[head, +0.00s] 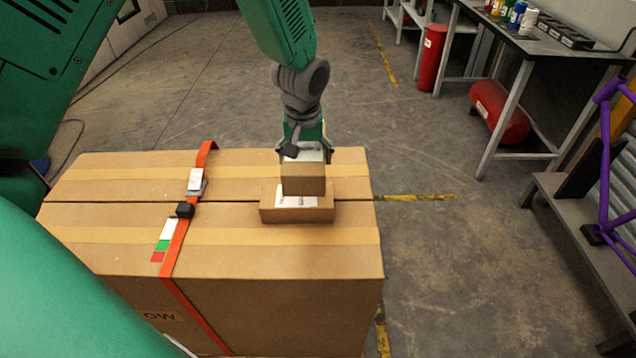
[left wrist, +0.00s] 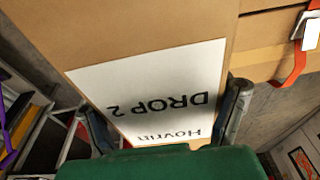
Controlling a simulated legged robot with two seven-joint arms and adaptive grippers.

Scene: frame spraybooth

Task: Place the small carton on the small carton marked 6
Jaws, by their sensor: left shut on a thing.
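My left gripper (head: 305,155) comes down from above, shut on a small brown carton (head: 303,181). In the left wrist view the held carton (left wrist: 150,32) fills the space between the fingers, and its white label reads "Hovrin DROP 2". A second small carton (head: 297,216) lies flat on the big strapped box directly below. The held carton covers part of its top and part of its white label, so I cannot read a 6 there. I cannot tell whether the two cartons touch. My right gripper is not in view.
The big cardboard box (head: 290,250) has an orange strap (head: 205,318) with a buckle left of the cartons. Its top right of them is a narrow strip. A workbench (head: 545,45), a red cylinder (head: 500,112) and a purple frame (head: 604,160) stand at the right. Floor between is clear.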

